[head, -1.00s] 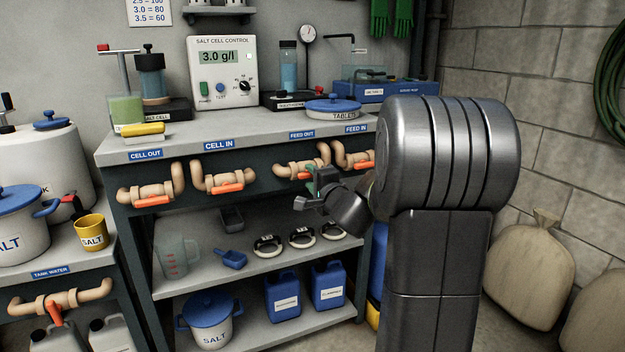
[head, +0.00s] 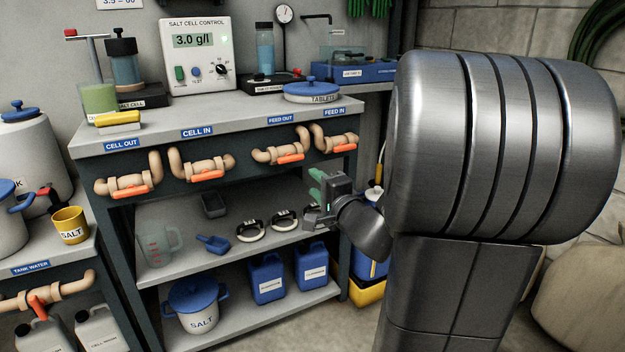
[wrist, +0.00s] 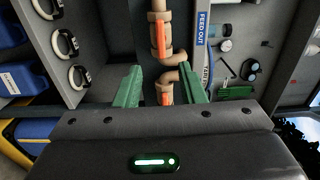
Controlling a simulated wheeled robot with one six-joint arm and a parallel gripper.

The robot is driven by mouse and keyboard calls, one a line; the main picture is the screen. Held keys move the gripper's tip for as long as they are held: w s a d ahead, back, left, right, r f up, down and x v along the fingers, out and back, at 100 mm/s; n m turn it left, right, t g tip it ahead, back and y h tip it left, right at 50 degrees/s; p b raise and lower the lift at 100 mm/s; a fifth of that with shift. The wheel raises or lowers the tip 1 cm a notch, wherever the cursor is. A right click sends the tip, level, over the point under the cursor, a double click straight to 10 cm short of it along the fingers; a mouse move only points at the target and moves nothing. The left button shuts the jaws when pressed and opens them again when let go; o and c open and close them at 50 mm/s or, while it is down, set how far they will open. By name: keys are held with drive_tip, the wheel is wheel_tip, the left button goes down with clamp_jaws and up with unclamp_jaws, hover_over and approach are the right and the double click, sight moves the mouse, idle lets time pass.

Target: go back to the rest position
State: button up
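My gripper (head: 318,192) is in front of the right part of the bench, below the FEED IN valve (head: 335,141), apart from the pipes and shelves. In the wrist view its two green fingers (wrist: 160,88) stand wide apart with nothing held between them. Behind the gap, the wrist view shows beige pipe with orange valve handles (wrist: 160,40). My arm's large grey joint covers the right side of the head view.
The bench (head: 235,122) carries the salt cell control box (head: 196,55) and a blue-lidded TABLETS tub (head: 312,92). A tank stand (head: 40,262) is at left.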

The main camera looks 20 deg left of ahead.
sight(290, 160)
drive_tip(key=shift+w+a, duration=0.1)
drive_tip(key=b+x, duration=0.1)
drive_tip(key=x, duration=1.2)
drive_tip(key=shift+w+a+b, duration=0.2)
drive_tip(key=shift+b, duration=0.2)
